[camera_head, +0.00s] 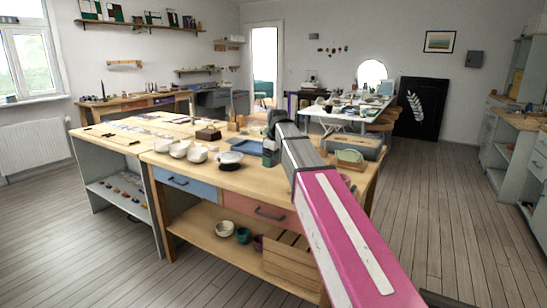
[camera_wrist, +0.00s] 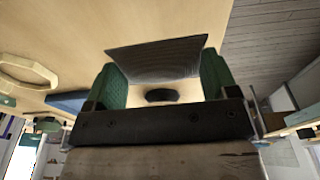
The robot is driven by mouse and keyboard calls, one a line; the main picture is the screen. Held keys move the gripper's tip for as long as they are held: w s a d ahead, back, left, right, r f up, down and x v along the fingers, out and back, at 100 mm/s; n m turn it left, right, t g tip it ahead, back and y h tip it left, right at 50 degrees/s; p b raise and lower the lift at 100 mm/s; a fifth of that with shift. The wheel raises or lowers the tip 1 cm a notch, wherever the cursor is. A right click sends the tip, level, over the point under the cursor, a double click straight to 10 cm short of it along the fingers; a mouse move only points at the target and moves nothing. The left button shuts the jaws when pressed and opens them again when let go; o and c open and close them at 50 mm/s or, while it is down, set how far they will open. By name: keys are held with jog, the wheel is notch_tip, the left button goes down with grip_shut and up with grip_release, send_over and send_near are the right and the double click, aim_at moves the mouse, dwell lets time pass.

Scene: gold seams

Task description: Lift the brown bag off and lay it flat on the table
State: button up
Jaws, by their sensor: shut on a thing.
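In the wrist view, my gripper (camera_wrist: 160,72) has its two green fingers on either side of a dark, ribbed, flat-looking piece, apparently the brown bag (camera_wrist: 157,57). The fingers hold it at its sides, above the pale wooden table (camera_wrist: 125,18). Its brown colour is not clear in this light, and its far side is hidden. I cannot make out the bag there.
White bowls (camera_head: 179,149) stand left of my gripper, with a dark-based bowl (camera_head: 229,160) nearer it. A blue tray (camera_head: 248,147) lies behind. A grey box (camera_head: 362,146) and a green dish (camera_head: 349,157) are to the right. Bare wood shows at the table's front edge.

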aim_at(272, 183)
jog(key=shift+f, duration=3.65)
jog(key=shift+f, duration=0.4)
jog(key=o, duration=1)
jog(key=shift+r, duration=0.1)
jog(key=shift+r, duration=3.95)
